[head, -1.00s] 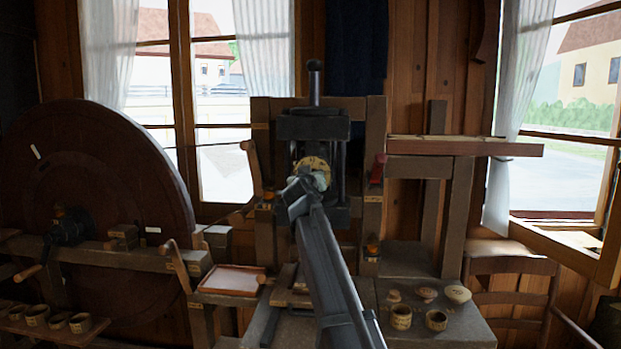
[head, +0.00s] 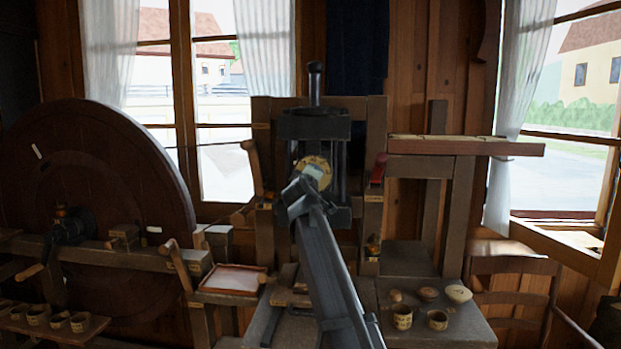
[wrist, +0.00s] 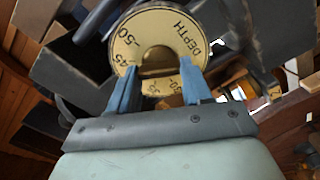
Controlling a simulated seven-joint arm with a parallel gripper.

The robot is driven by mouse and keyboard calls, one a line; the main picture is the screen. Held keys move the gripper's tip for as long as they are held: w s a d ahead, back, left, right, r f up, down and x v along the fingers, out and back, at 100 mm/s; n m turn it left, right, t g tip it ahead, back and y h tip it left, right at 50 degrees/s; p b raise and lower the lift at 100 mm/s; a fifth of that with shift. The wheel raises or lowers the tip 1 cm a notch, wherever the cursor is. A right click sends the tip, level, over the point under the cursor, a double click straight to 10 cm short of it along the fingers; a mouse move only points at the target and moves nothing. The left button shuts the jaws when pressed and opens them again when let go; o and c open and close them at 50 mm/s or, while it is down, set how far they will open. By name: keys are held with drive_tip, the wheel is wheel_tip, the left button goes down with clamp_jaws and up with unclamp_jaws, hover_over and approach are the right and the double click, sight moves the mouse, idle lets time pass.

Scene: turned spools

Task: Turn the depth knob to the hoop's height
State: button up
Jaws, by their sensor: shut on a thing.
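The depth knob is a brass dial (wrist: 158,35) lettered "DEPTH", with numbers including 45 and 50 readable at its left in the wrist view. It also shows in the head view as a pale yellow disc (head: 316,168) on the front of the dark press-like machine. My gripper (wrist: 160,88) has its two blue fingers on either side of the knob's lower middle, shut on it. In the head view my gripper (head: 308,185) covers the lower part of the dial. The hoop cannot be made out in either view.
A large dark wheel (head: 95,165) stands at the left. A small tray (head: 232,280) lies left of my arm. Several small cups and turned pieces, including a cup (head: 402,317), stand on the bench at the right. A wooden beam (head: 465,147) juts out at right.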

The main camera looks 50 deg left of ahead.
drive_tip(key=n, duration=0.5)
drive_tip(key=shift+f+n, duration=0.1)
drive_tip(key=shift+n, duration=0.2)
idle(0.4)
drive_tip(key=o, duration=1.1)
drive_tip(key=shift+c, duration=0.2)
drive_tip(key=shift+s, duration=0.1)
drive_tip(key=v, duration=1.3)
drive_tip(key=shift+s+d, duration=0.2)
drive_tip(key=shift+d, duration=0.1)
